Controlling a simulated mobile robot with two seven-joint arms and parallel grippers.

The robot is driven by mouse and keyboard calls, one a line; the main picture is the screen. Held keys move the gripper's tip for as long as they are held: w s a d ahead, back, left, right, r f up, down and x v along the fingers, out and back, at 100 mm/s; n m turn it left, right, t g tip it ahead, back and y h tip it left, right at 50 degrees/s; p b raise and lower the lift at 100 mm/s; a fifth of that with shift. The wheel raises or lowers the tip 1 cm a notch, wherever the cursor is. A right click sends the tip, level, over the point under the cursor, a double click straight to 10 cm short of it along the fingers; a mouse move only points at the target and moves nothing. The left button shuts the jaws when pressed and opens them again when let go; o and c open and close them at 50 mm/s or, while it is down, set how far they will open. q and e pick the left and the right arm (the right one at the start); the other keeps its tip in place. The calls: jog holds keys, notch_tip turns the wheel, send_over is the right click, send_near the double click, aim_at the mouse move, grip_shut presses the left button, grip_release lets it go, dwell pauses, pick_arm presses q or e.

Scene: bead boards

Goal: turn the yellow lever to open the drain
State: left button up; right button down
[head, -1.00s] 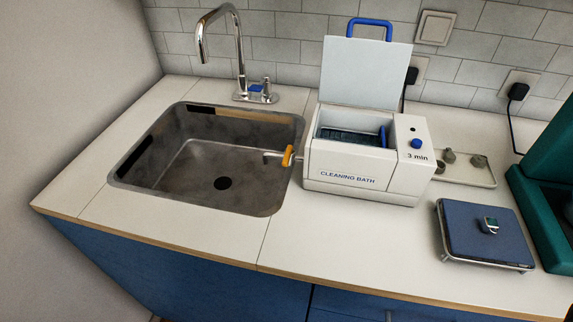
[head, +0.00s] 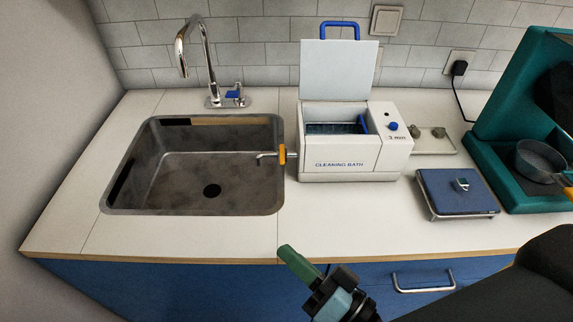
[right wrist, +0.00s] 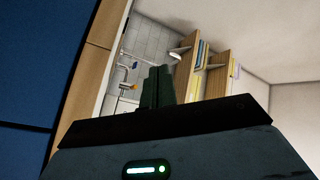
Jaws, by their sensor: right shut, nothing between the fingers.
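The yellow lever (head: 282,154) sits on the drain tap at the left side of the white cleaning bath (head: 340,165). It looks upright, and its metal spout (head: 266,155) reaches over the sink's right rim. My right gripper (head: 288,254) is in front of the counter's front edge, below and apart from the lever. Its green fingers are shut with nothing between them. In the right wrist view the closed fingers (right wrist: 158,86) point up towards the tiled wall. My left gripper is not in view.
The steel sink (head: 165,200) with a tall tap (head: 207,60) is left of the bath. The bath's lid (head: 338,70) stands open. A blue scale (head: 458,190) and a green machine (head: 520,110) stand to the right. The counter before the bath is clear.

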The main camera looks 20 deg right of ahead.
aim_at(282, 154)
jog(key=w+d+r+m+t+h, duration=0.1)
jog(key=m, duration=0.1)
jog(key=w+d+r+m+t+h, duration=0.1)
jog(key=m+h, duration=0.1)
jog(key=w+d+r+m+t+h, duration=0.1)
jog(key=w+d+m+h, duration=0.1)
jog(key=m, duration=0.1)
jog(key=shift+r, duration=0.35)
jog(key=w+m+h, duration=0.1)
jog(key=m, duration=0.1)
jog(key=w+d+m+h, duration=0.1)
jog(key=m+h, duration=0.1)
jog(key=w+d+f+m+h, duration=0.1)
jog(key=m+h, duration=0.1)
jog(key=shift+w+g, duration=0.15)
jog(key=shift+g, duration=0.25)
jog(key=shift+w+a+f+m+g+h, duration=0.1)
jog(key=shift+w+f+m+g+h, duration=0.3)
jog(key=shift+f+m+g, duration=0.25)
jog(key=w, duration=0.6)
jog(key=w+p, duration=0.1)
jog(key=w, duration=0.2)
jog(key=shift+w+d, duration=0.3)
jog(key=shift+w, duration=0.1)
jog(key=shift+w+a, duration=0.1)
jog(key=shift+w, duration=0.1)
